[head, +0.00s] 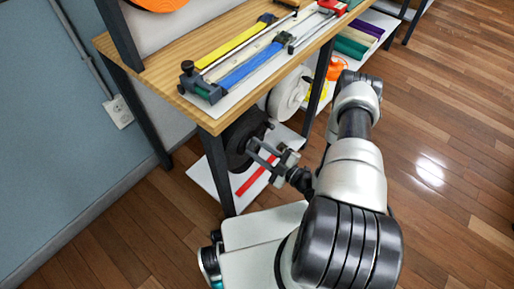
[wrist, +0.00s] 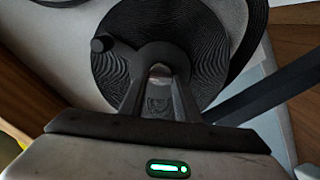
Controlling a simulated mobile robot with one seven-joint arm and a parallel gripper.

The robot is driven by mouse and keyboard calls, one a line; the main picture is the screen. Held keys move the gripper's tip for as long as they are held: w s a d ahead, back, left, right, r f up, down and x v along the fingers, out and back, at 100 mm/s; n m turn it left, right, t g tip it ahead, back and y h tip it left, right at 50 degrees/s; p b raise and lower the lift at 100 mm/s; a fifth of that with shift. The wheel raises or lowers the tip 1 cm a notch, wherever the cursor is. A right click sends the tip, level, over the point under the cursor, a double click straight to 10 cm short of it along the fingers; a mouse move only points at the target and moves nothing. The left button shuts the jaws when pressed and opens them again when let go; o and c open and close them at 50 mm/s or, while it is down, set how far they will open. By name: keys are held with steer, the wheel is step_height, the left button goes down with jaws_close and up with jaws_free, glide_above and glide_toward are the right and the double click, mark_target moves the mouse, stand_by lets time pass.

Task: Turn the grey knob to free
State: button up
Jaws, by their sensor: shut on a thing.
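A dark reel (head: 243,138) stands upright under the table's near end, and it fills the upper middle of the wrist view (wrist: 205,60). The grey knob (wrist: 163,52) is at its centre, with a short arm toward the upper left ending in a small dark round handle (wrist: 103,43). My gripper (head: 262,152) reaches in from the right. In the wrist view its two fingers (wrist: 159,82) are shut on the grey knob. The fingers hide part of the knob. No free or lock marking is readable.
The wooden tabletop (head: 165,57) above holds a strap tensioner (head: 200,84) with blue and yellow straps. A dark table leg (head: 217,172) stands left of the reel. A white reel (head: 288,94) hangs farther back. A lower white shelf (head: 205,184) lies below. Floor at right is clear.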

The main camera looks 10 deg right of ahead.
steer(key=n, duration=0.4)
steer(key=shift+n+p, duration=0.3)
steer(key=n, duration=0.4)
steer(key=shift+f+p, duration=0.15)
steer(key=shift+p, duration=0.25)
steer(key=shift+n, duration=0.3)
steer(key=o, duration=1)
steer(key=shift+o, duration=0.2)
steer(key=p+v, duration=0.1)
steer(key=v, duration=1.1)
steer(key=shift+s, duration=0.1)
